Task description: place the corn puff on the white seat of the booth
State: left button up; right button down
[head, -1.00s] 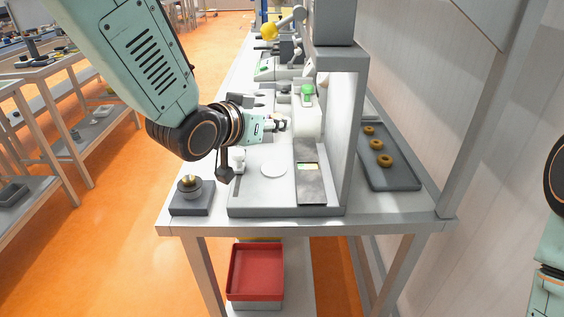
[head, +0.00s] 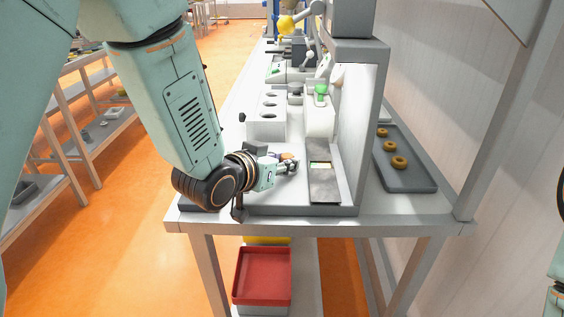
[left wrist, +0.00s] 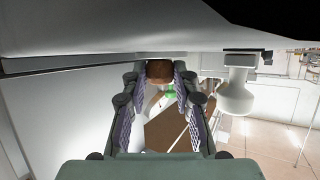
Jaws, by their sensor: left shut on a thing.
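My left gripper (head: 292,165) is low over the base of the booth (head: 345,210), left of its upright wall. In the left wrist view it is shut on a small brown piece, the corn puff (left wrist: 159,70), held between the fingertips (left wrist: 160,85). In the head view the corn puff is mostly hidden by the fingers. The round white seat on the booth's base is hidden behind my left gripper and wrist. I cannot tell whether the corn puff touches it. My right gripper is out of view; only part of that arm shows at the right edge.
A dark tray (head: 421,180) with several brown rings stands right of the booth wall. A dark panel with a small window (head: 322,187) lies beside the gripper. A white block with holes (head: 266,125) stands behind. A red bin (head: 262,277) is under the table.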

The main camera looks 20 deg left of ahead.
pick_arm(q)
jog(key=shift+f, duration=0.1)
jog(key=shift+o, duration=1.1)
jog(key=shift+a+f, duration=0.1)
jog(key=o, duration=0.3)
jog(key=shift+s+a, duration=0.1)
jog(key=shift+a, duration=0.05)
jog(key=shift+o, duration=0.7)
jog(key=shift+d, duration=0.2)
